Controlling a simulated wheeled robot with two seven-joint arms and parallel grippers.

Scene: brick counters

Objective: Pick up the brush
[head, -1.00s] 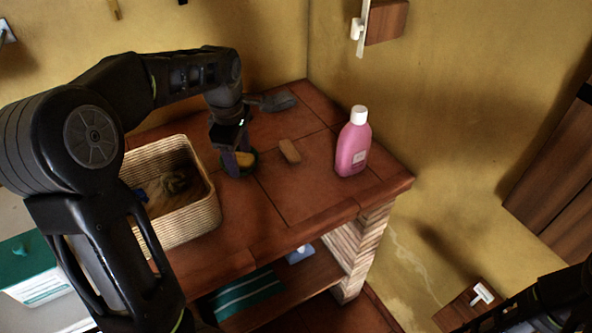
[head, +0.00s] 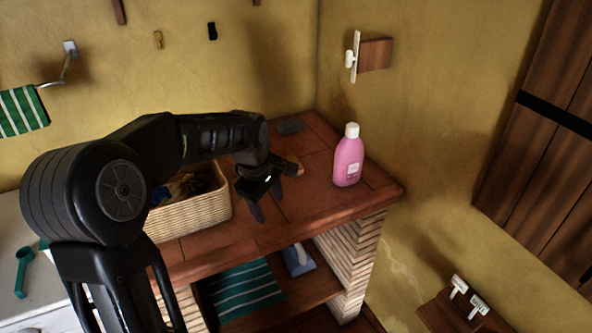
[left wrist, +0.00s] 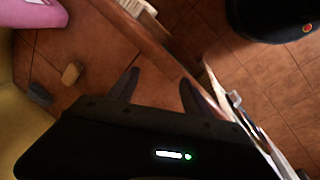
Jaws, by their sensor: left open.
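I cannot tell for sure which thing is the brush. A small tan block (head: 295,163) lies on the tiled counter just behind my left gripper; it also shows in the left wrist view (left wrist: 71,73). My left gripper (head: 266,208) is open, with its fingers pointing down over the counter, right of the wicker basket (head: 190,217). In the left wrist view nothing shows between the fingertips (left wrist: 160,79) but the counter and its edge. A brown, bristly-looking thing (head: 190,183) lies in the basket, partly hidden by my arm. My right gripper is not in view.
A pink bottle (head: 348,162) stands upright near the counter's right end. A dark grey block (head: 290,126) lies at the back by the wall. A striped green cloth (head: 245,288) and a blue box (head: 298,260) are on the shelf below. The counter's front right is clear.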

